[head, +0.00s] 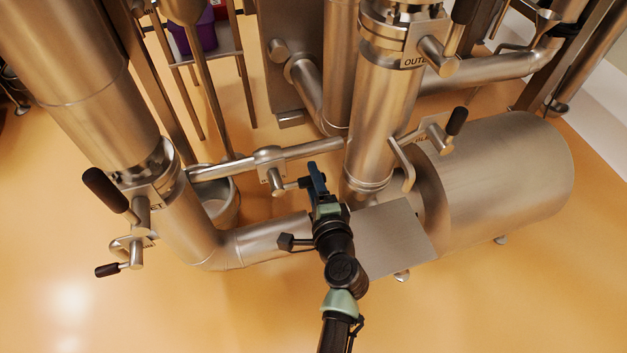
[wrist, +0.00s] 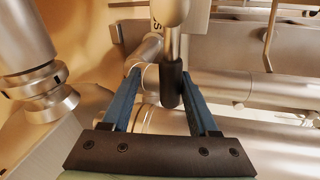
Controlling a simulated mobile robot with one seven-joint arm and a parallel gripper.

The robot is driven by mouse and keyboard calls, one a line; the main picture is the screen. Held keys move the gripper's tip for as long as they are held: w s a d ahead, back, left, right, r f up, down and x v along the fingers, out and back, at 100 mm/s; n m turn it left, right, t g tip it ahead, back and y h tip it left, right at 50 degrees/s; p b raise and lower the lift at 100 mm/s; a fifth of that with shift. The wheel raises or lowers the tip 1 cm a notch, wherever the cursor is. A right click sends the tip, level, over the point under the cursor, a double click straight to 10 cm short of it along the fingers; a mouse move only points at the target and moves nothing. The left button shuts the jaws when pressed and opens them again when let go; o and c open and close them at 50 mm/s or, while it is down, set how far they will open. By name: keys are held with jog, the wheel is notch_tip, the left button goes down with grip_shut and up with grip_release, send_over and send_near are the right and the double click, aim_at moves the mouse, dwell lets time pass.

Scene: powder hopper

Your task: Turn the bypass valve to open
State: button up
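The bypass valve (head: 268,167) sits on the thin horizontal pipe (head: 310,150) between two upright steel pipes. Its shaft points right toward my gripper (head: 316,178), which hides the handle in the head view. In the wrist view the valve's black handle (wrist: 171,85) hangs down on a metal stem, below a pale label plate showing an "S". My gripper also shows in the wrist view (wrist: 162,82). Its blue fingers are spread, one on each side of the handle. The left finger is clear of it; the right one is close, and I cannot tell whether it touches.
The inlet handle (head: 105,190) and a lower crank (head: 108,270) are at left. The outlet valve (head: 437,52) and another black-handled valve (head: 456,121) are at right. A large steel tank (head: 515,175) lies right. A flat plate (head: 390,240) is beside my arm. The front floor is clear.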

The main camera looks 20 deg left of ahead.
jog(key=shift+r, duration=0.1)
jog(key=p+v, duration=0.3)
jog(key=v, duration=1)
jog(key=shift+p, duration=0.3)
jog(key=shift+d, duration=0.1)
